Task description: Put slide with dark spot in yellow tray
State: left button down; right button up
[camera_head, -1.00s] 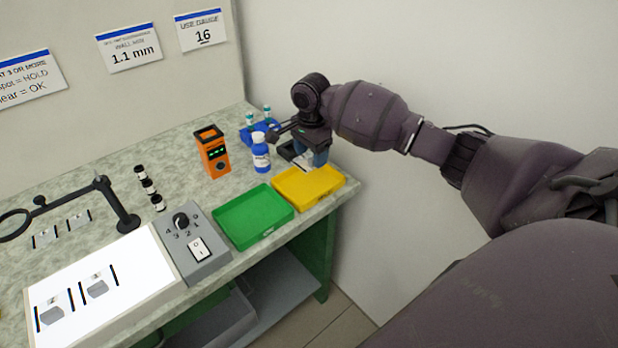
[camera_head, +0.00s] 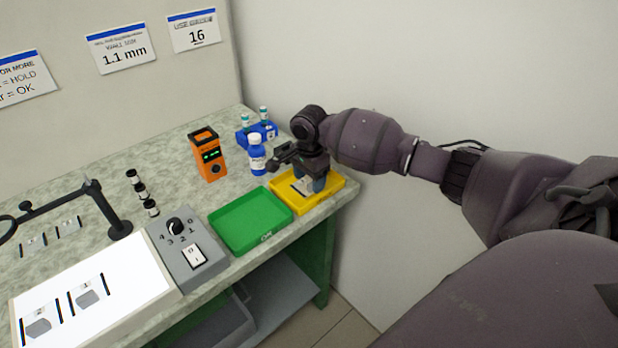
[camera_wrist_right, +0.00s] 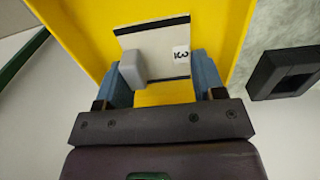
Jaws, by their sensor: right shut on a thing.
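My right gripper (camera_head: 309,182) is over the yellow tray (camera_head: 335,192). In the right wrist view (camera_wrist_right: 164,80) its blue fingers stand apart, one at each side of a pale slide (camera_wrist_right: 160,42) with dark end bands and a label that reads 3. The gripper is shut on this slide, which is over the yellow tray floor (camera_wrist_right: 90,25); I cannot tell whether it touches the floor. A grey block (camera_wrist_right: 132,68) by the left finger hides part of the slide. I see no dark spot on its visible part. My left gripper is not in view.
The green tray (camera_head: 250,247) is left of the yellow tray. A blue-labelled bottle (camera_head: 257,160), an orange device (camera_head: 208,156) and a blue rack (camera_head: 243,142) stand behind. Slides labelled 1 and 2 lie on the white light panel (camera_head: 130,270). A switch box (camera_head: 205,272) sits beside it.

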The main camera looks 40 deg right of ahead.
jog(key=o, duration=0.9)
jog(key=shift+f, duration=0.1)
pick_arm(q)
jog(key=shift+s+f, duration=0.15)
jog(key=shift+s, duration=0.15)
pick_arm(e)
jog(key=shift+o, duration=0.4)
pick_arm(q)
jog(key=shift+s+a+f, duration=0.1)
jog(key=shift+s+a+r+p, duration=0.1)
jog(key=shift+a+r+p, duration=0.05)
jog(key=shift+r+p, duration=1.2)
pick_arm(e)
notch_tip(320, 180, up, 12)
pick_arm(q)
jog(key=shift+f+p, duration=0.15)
jog(key=shift+p, duration=0.15)
